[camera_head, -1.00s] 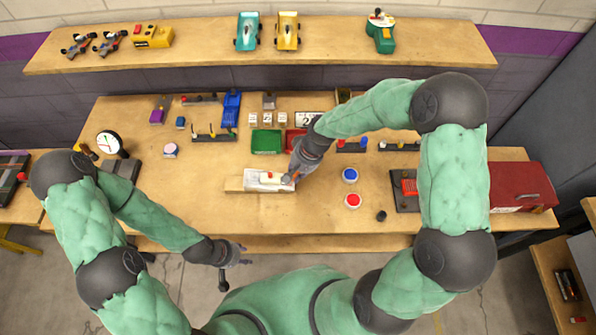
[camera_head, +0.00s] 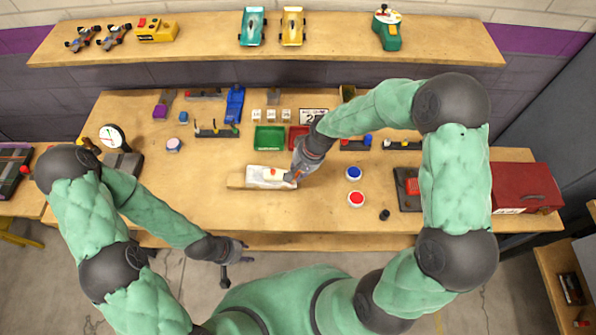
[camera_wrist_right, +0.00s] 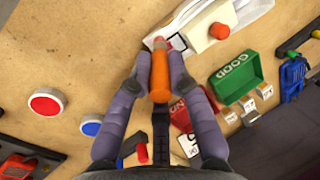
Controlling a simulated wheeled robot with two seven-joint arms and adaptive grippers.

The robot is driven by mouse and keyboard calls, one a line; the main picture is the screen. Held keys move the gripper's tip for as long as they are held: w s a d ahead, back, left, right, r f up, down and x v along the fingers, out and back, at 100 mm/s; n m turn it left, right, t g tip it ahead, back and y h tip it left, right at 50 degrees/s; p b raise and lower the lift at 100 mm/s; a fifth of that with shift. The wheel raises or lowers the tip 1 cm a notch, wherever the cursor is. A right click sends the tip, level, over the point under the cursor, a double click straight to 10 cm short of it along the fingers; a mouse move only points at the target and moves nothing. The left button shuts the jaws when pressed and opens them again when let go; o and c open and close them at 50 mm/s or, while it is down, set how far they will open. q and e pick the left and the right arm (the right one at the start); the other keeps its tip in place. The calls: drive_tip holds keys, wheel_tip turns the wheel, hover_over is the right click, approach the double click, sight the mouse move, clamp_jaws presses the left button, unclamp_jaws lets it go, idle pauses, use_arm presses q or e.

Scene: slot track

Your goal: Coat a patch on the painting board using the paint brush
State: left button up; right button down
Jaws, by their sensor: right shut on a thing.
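The painting board (camera_head: 240,181) lies on the bench's front middle, with a white sheet and a whitish block with an orange-red knob (camera_wrist_right: 219,30) on it. My right gripper (camera_head: 291,177) is at the board's right end. In the right wrist view it (camera_wrist_right: 156,88) is shut on the orange handle of the paint brush (camera_wrist_right: 159,75). The reddish brush tip is at or just above the sheet, beside a black-outlined square (camera_wrist_right: 178,43); contact is unclear. A red paint pot (camera_head: 356,199) and blue paint pot (camera_head: 354,173) stand right of the board. My left gripper (camera_head: 240,262) is open and empty before the bench.
A green bin (camera_head: 269,138) and red bin (camera_head: 297,137) stand behind the board. A small black cylinder (camera_head: 384,214) and red toolbox (camera_head: 524,187) are at the right. A dial gauge (camera_head: 112,138) stands at the left. Bench space left of the board is clear.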

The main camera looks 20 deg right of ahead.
drive_tip(key=shift+b+x, duration=0.6)
drive_tip(key=shift+x, duration=0.35)
drive_tip(key=shift+w+d+r, duration=0.1)
drive_tip(key=shift+w+d, duration=0.15)
drive_tip(key=shift+w, duration=0.55)
drive_tip(key=shift+w+d+f, duration=0.1)
drive_tip(key=shift+w+d, duration=0.15)
drive_tip(key=shift+w, duration=0.6)
drive_tip(key=shift+w+d+r, duration=0.1)
drive_tip(key=shift+w+d, duration=0.15)
drive_tip(key=shift+w, duration=0.55)
drive_tip(key=shift+s, duration=0.1)
drive_tip(key=shift+s+a, duration=0.25)
drive_tip(key=shift+s, duration=0.55)
drive_tip(key=shift+s+a, duration=0.3)
drive_tip(key=shift+s, duration=0.5)
drive_tip(key=shift+s+a, duration=0.25)
drive_tip(key=shift+s, duration=0.55)
drive_tip(key=shift+w+a, duration=0.1)
drive_tip(key=shift+w, duration=0.05)
drive_tip(key=shift+w+d, duration=0.25)
drive_tip(key=shift+w, duration=0.55)
drive_tip(key=shift+w+d, duration=0.2)
drive_tip(key=shift+w, duration=0.6)
drive_tip(key=shift+w+d, duration=0.25)
drive_tip(key=shift+w, duration=0.55)
